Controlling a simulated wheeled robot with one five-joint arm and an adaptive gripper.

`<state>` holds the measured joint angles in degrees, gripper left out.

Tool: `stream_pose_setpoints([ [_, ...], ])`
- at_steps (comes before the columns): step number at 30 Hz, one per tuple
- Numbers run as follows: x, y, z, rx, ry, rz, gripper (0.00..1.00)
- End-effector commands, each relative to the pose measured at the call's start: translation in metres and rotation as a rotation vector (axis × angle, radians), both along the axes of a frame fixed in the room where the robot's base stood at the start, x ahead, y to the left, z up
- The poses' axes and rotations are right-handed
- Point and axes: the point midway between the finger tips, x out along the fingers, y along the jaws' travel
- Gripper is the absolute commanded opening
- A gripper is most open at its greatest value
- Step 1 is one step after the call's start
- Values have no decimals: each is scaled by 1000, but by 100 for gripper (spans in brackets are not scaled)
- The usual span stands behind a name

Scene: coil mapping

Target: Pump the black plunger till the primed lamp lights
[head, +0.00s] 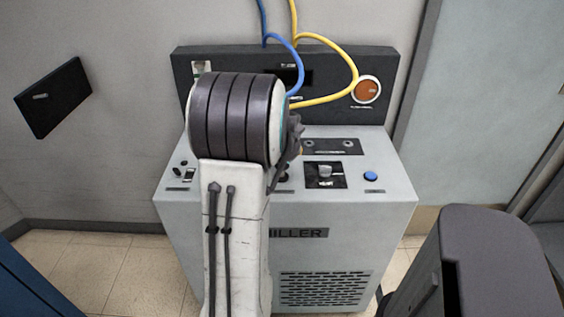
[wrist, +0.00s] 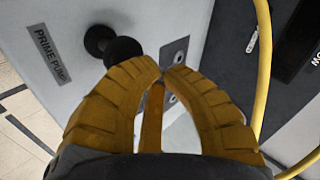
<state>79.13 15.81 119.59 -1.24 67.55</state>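The black plunger (wrist: 120,50) shows in the wrist view as a dark round knob on the pale grey top, beside a "PRIME PUMP" label (wrist: 48,53). My gripper (wrist: 165,72) has ribbed yellow fingers whose tips meet, with nothing seen between them. The tips appear just right of the plunger's knob, and the left finger overlaps its lower edge in the picture; I cannot tell whether they touch. In the head view my arm hides most of the gripper and plunger area. No lamp marked primed is readable.
The grey chiller cabinet (head: 400,200) has a dark back panel with a round orange disc (head: 367,90). Blue (head: 264,25) and yellow (head: 350,62) hoses loop in front of it. A switch plate (head: 325,174) and blue button (head: 371,176) sit at the right.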

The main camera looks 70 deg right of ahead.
Motion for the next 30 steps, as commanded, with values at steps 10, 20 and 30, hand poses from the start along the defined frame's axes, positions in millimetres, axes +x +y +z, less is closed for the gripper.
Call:
stream_pose_setpoints([
  [10, 0, 0, 0, 0, 0, 0, 0],
  [20, 0, 0, -1, 0, 0, 0, 0],
  [30, 0, 0, -9, -1, 0, 0, 0],
])
